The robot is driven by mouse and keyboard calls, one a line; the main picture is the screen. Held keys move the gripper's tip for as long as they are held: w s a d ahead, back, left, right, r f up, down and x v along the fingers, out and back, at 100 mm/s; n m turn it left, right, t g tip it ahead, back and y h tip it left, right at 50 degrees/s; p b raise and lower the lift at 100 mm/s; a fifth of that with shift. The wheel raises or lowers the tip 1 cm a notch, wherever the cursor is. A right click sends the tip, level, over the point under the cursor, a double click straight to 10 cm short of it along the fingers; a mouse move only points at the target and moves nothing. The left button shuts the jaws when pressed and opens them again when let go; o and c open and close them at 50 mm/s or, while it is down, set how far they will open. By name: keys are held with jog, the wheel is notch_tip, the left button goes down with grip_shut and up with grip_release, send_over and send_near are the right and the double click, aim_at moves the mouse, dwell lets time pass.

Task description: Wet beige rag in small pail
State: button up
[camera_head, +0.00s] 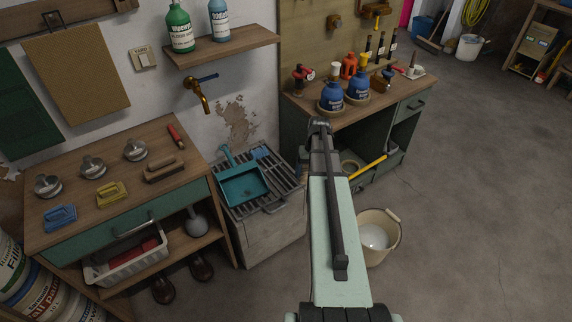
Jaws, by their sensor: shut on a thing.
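A beige pail (365,258) with a pale handle grip stands on the floor, just right of my arm. A pale, whitish round patch shows inside it; I cannot tell whether this is water or something else. My arm covers part of its left side. I cannot make out a beige rag anywhere. My arm reaches up the middle of the picture to a dark joint near the right workbench. My gripper is not visible, so what it holds is hidden too.
A grated sink (262,228) holding a teal dustpan (243,184) stands left of my arm, below a brass tap (198,94). The left bench (100,207) carries tins and scrubbers. Blue bottles stand on the right bench (375,111). Open floor lies to the right.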

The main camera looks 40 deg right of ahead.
jog(key=s+d+f+n+g+h, duration=0.1)
jog(key=s+d+f+n, duration=0.6)
jog(key=d+f, duration=0.4)
jog(key=s+d+f+n+g+h, duration=0.1)
jog(key=s+d+f+n, duration=0.6)
jog(key=d+f, duration=0.4)
jog(key=s+d+f+n+g+h, duration=0.15)
jog(key=s+d+f+n, duration=0.35)
jog(key=d+f+n, duration=0.6)
notch_tip(320, 180, down, 20)
jog(key=m, duration=0.2)
jog(key=shift+a+f+t, duration=0.15)
jog(key=shift+a+t, duration=0.2)
dwell(0.4)
dwell(1.5)
notch_tip(320, 180, up, 16)
jog(key=shift+r, duration=0.25)
dwell(1.8)
